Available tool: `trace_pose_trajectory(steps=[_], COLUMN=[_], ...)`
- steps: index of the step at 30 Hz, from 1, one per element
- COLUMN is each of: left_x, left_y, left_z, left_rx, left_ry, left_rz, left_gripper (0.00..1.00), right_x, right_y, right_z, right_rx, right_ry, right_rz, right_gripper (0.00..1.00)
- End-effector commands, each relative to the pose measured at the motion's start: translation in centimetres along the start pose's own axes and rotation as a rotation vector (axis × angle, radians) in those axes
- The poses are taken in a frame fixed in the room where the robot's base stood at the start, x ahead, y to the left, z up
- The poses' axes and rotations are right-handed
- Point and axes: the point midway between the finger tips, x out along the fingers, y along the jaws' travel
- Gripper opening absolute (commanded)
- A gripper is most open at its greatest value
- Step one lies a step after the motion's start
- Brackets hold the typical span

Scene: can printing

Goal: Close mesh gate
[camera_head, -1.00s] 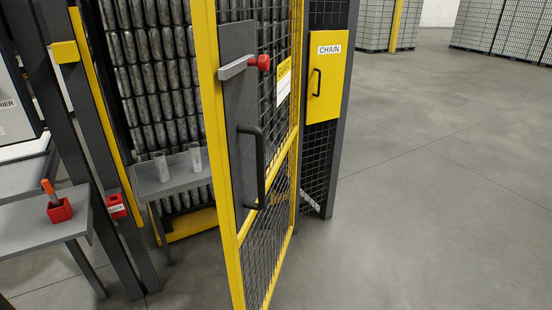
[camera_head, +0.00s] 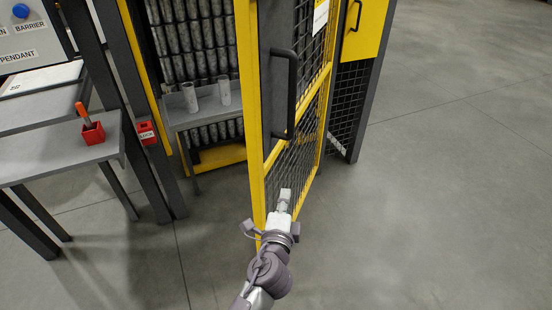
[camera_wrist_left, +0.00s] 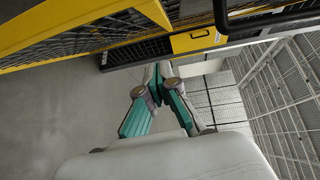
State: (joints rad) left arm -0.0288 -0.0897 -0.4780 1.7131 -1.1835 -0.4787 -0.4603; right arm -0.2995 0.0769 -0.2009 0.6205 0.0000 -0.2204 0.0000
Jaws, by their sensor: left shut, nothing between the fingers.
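The mesh gate (camera_head: 254,120) has a yellow frame and dark mesh, and it stands swung open toward me in the head view. Its black handle (camera_head: 291,95) is on a dark plate near the free edge. The gate's yellow frame also shows at the upper left of the left wrist view (camera_wrist_left: 75,30). My left gripper (camera_head: 285,198) is shut and empty, in front of the lower mesh and below the handle. Its fingertips (camera_wrist_left: 158,70) meet in the left wrist view; I cannot tell whether they touch the gate. My right gripper is out of view.
A red lock block (camera_head: 147,133) is on the dark post left of the gate opening. A grey table (camera_head: 50,155) with a red holder (camera_head: 93,132) stands at the left. Inside, two cans stand on a grey shelf (camera_head: 205,115). Floor (camera_head: 450,200) at the right is clear.

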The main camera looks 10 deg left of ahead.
Motion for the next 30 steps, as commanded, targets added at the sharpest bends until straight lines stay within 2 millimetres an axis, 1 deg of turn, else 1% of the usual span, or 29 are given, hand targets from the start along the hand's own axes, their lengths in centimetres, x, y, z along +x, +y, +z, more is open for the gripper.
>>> trace_pose_trajectory(steps=[1,3,5,8,11,21,24,27,30], left_x=[0.0,0.0,0.2,1.2,2.9,10.1,10.3,10.6,10.7], left_y=[-1.7,-3.1,-3.5,-3.7,-3.9,-4.2,-4.4,-4.4,-4.3], left_z=[-0.1,-0.2,-0.2,-0.2,-0.2,-0.1,1.7,2.8,3.5], left_rx=[0.017,0.036,0.042,0.043,0.042,0.041,0.043,0.041,0.040], left_ry=[-0.004,-0.009,-0.012,-0.012,-0.013,-0.011,-0.014,-0.013,-0.012], left_rz=[-0.037,-0.066,-0.075,-0.077,-0.075,-0.074,-0.071,-0.071,-0.071], left_gripper=[0.00,0.00,0.00,0.00,0.00,0.00,0.00,0.00,0.00], right_x=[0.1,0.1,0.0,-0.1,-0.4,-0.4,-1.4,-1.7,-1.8], right_y=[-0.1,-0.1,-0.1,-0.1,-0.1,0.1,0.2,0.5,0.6], right_z=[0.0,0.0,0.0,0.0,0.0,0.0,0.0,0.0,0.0], right_rx=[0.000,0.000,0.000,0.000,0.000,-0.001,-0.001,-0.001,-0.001], right_ry=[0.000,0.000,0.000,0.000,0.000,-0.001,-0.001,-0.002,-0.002], right_rz=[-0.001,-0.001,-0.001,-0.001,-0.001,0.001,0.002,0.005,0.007], right_gripper=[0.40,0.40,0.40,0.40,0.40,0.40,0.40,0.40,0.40])
